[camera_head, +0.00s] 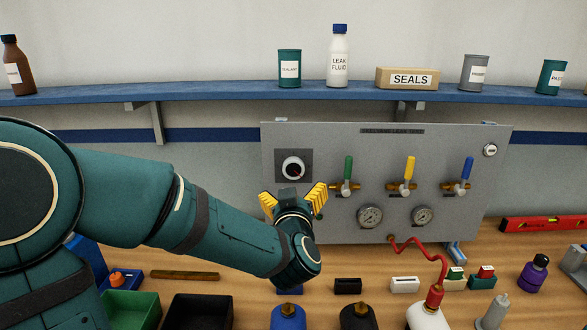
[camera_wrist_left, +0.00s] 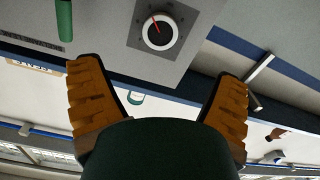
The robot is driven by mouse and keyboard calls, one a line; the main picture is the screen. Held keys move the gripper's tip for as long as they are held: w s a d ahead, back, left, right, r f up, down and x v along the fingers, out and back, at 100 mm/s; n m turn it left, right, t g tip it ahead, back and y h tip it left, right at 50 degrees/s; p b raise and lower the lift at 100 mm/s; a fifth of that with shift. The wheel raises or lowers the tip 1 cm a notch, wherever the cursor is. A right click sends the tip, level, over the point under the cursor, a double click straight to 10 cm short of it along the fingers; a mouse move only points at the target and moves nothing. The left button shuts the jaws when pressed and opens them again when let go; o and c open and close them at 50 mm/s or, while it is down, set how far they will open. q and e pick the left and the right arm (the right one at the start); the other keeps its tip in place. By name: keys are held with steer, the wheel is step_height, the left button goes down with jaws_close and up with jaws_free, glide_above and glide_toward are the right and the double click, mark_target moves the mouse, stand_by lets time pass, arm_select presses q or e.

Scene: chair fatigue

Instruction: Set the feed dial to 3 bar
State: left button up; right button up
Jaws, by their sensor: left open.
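The feed dial (camera_head: 293,169) is a round white knob with a dark centre and a red pointer, on a dark square plate at the upper left of the grey panel (camera_head: 330,225). The dial also shows in the left wrist view (camera_wrist_left: 159,32), at the top and just beyond the fingertips. Its scale marks are too small to read. My left gripper (camera_head: 293,197) is open and empty, with its yellow fingers spread just below the dial in the head view. The fingers are apart from the knob. My right gripper is not in view.
Green (camera_head: 347,175), yellow (camera_head: 408,175) and blue (camera_head: 465,174) valve handles sit right of the dial, with two gauges (camera_head: 370,216) below. A red hose (camera_head: 425,250) runs from the panel to a white bottle. Bins and bottles crowd the bench front. A shelf (camera_head: 220,94) spans above.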

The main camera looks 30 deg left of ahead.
mark_target(294, 170)
arm_select(q)
steer(key=x, duration=1.2)
steer(key=shift+s, duration=0.1)
steer(key=c, duration=1.2)
